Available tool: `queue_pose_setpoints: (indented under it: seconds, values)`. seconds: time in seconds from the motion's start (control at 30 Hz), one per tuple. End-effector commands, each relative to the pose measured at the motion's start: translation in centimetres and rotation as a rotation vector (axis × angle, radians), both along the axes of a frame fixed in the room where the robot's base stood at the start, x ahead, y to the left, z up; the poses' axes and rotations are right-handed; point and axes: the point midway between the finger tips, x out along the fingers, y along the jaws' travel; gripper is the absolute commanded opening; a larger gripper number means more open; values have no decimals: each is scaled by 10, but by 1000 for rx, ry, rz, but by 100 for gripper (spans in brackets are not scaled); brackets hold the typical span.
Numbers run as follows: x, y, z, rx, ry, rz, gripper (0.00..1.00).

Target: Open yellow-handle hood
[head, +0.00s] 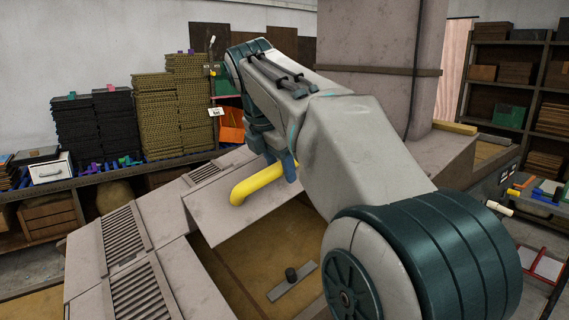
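The yellow handle (250,186) is a thick curved bar on a pale grey hood (212,203). The hood is raised at an angle, with an open bay (235,272) showing below its near edge. My gripper (289,168) is at the right end of the handle, with a blue part of it against or just in front of the bar. My arm hides most of the gripper, so I cannot tell whether its fingers are closed on the handle. The hood's right side is also hidden by my arm.
A dark knob on a metal strip (292,281) lies in the bay. Slatted grey panels (125,238) stand to the left. Stacks of dark and tan sheets (172,115) stand on a bench behind. A large grey column (375,65) rises behind my arm. Shelves (515,85) are at right.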

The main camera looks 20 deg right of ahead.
Motion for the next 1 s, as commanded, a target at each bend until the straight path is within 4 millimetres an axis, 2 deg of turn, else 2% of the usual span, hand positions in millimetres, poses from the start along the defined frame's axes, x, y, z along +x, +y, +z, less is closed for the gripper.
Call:
queue_pose_setpoints:
  seconds: [0.5,0.67,1.0]
  values:
    - [-3,0,6,-1,0,-6,45]
    - [-9,6,26,0,-2,-5,45]
    - [-27,24,82,0,-2,-4,45]
